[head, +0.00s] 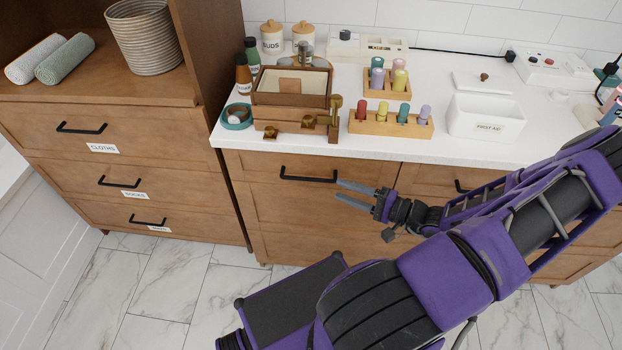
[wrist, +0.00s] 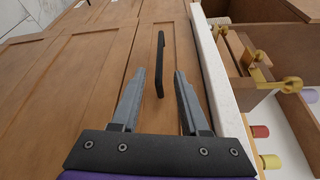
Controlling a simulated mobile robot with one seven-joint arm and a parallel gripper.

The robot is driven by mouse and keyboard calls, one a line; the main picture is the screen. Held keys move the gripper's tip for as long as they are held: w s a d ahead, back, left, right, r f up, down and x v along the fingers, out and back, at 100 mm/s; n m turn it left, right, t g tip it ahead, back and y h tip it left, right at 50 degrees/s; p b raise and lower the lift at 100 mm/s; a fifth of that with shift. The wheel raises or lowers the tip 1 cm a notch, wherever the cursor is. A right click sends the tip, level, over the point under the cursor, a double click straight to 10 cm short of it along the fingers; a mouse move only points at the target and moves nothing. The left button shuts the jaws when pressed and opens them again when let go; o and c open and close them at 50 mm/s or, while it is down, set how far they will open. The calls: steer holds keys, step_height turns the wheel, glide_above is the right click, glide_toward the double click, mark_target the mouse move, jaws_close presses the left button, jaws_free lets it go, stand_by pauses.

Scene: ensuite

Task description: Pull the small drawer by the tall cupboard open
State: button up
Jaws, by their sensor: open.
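The small drawer (head: 258,166) is a wooden front just under the left end of the white counter, right of the tall cupboard (head: 208,60). It looks shut, flush with the cabinet front. Its black bar handle (head: 308,179) is free of my gripper. My gripper (head: 340,190) is open and empty, just in front of the handle's right end in the head view. In the wrist view the handle (wrist: 160,62) stands upright in the picture, between and beyond the two fingertips of my gripper (wrist: 160,73). I see no contact with it.
The counter (head: 232,140) overhangs the drawer. On it stand a wooden box (head: 291,100), a rack of coloured bottles (head: 390,125) and a white first aid box (head: 485,118). The cupboard's labelled drawers (head: 110,140) are shut. The marble floor (head: 165,275) in front is clear.

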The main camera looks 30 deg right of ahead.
mark_target(311, 179)
steer(key=x, duration=1)
jaws_close()
steer(key=shift+f, duration=0.1)
stand_by(1.1)
